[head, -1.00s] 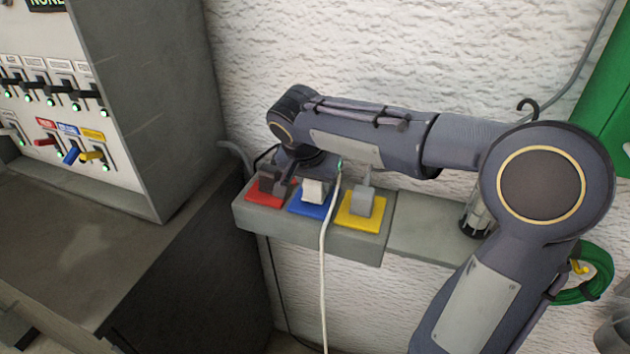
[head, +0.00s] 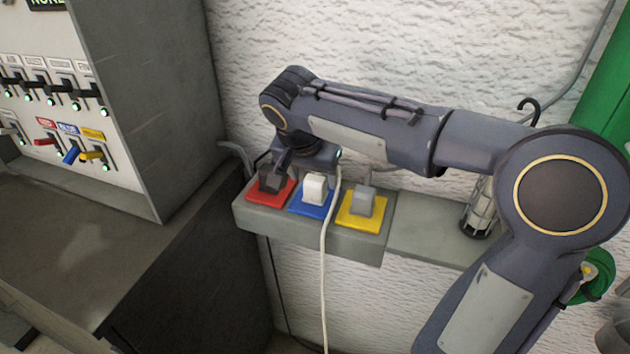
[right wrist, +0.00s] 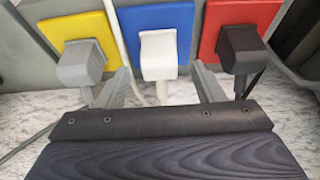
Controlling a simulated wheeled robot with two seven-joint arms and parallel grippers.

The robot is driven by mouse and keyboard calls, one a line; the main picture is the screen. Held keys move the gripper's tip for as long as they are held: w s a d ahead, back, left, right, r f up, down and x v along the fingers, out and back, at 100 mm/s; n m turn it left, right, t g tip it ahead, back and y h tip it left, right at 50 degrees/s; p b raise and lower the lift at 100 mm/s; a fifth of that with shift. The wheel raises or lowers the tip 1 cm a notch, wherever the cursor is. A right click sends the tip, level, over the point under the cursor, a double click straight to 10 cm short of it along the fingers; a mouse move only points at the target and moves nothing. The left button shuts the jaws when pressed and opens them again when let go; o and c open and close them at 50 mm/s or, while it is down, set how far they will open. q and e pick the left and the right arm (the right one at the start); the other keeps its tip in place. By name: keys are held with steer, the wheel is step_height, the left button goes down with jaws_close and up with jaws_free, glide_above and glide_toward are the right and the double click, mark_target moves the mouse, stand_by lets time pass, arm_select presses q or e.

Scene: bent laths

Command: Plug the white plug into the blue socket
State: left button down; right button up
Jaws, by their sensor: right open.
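The white plug (head: 315,187) sits upright on the blue socket (head: 310,210), in the middle of the row, and looks seated in it. In the right wrist view the white plug (right wrist: 158,52) stands against the blue socket (right wrist: 181,17). Its white cord (head: 324,265) hangs down in front of the box. My right gripper (right wrist: 163,82) is open and empty, its fingers apart on either side of the white plug's back end and cord. In the head view it is partly hidden by its own arm. My left gripper is not in view.
A dark plug (head: 271,178) stands in the red socket (head: 262,195) to the left. A grey plug (head: 363,201) stands in the yellow socket (head: 350,221) to the right. A caged lamp (head: 480,210) stands on the ledge. A switch cabinet (head: 150,100) is at the left.

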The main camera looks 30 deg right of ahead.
steer(key=v, duration=0.4)
steer(key=shift+f, duration=0.1)
stand_by(0.3)
steer(key=shift+s+d+f, duration=0.1)
steer(key=shift+s+d, duration=0.05)
steer(key=shift+s, duration=0.2)
steer(key=s+a+f+n+t+y, duration=0.1)
steer(key=s+a+f+n+y, duration=0.1)
steer(key=s+f, duration=0.4)
steer(key=s+a+f+n+t+y, duration=0.1)
steer(key=s+a+f+n+y, duration=0.2)
steer(key=s, duration=1)
step_height(320, 180, down, 3)
steer(key=n+y, duration=0.2)
steer(key=n, duration=0.1)
steer(key=shift+s+t+p, duration=0.25)
steer(key=shift+t+p, duration=0.15)
steer(key=shift+a+r, duration=0.1)
steer(key=shift+r, duration=0.05)
